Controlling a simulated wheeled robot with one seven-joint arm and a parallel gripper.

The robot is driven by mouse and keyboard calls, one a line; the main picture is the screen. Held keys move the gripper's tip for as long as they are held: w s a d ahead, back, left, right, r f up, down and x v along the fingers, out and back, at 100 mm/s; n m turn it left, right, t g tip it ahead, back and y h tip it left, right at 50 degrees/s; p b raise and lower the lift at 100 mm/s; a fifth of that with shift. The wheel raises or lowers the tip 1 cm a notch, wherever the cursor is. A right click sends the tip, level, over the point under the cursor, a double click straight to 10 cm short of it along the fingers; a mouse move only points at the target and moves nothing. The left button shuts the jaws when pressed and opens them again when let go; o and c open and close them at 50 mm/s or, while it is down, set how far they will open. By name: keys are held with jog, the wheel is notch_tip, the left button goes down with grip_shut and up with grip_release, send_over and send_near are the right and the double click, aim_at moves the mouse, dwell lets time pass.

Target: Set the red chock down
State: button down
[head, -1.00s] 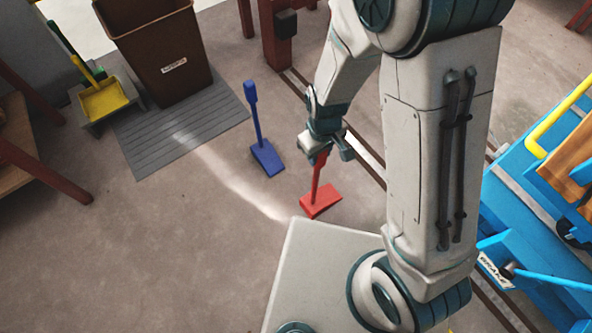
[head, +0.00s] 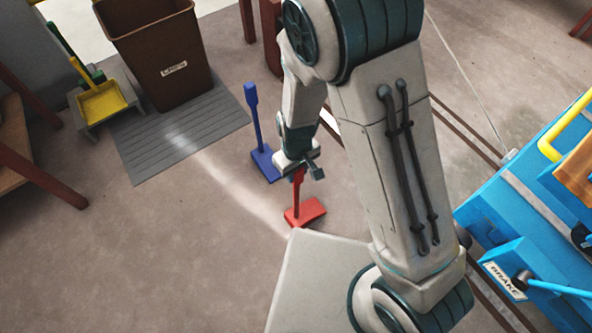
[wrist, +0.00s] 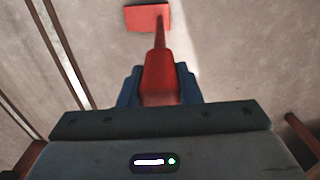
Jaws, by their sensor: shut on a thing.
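The red chock (head: 305,213) is a wedge-like block with an upright handle. It is low over the floor in front of my base; I cannot tell whether its block touches the floor. My gripper (head: 297,170) is shut on the top of its handle. In the wrist view the red handle (wrist: 160,75) runs between the fingers (wrist: 160,88), with the red block at the far end. A blue chock (head: 264,163) of the same shape stands on the floor just left of and behind my gripper, partly hidden by it.
A brown bin (head: 165,60) stands on a grey ribbed mat (head: 180,140) at the back left. A yellow dustpan (head: 102,100) is beside it. A blue cart (head: 530,215) with a brake label is at the right. Rails run along the floor behind my arm.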

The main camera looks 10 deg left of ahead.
jog(key=shift+f, duration=0.15)
jog(key=c, duration=1)
grip_release()
jog(key=shift+c, duration=0.2)
jog(key=shift+r, duration=0.2)
notch_tip(320, 180, up, 12)
jog(key=p, duration=0.4)
jog(key=shift+p, duration=0.4)
jog(key=shift+d+r, duration=0.1)
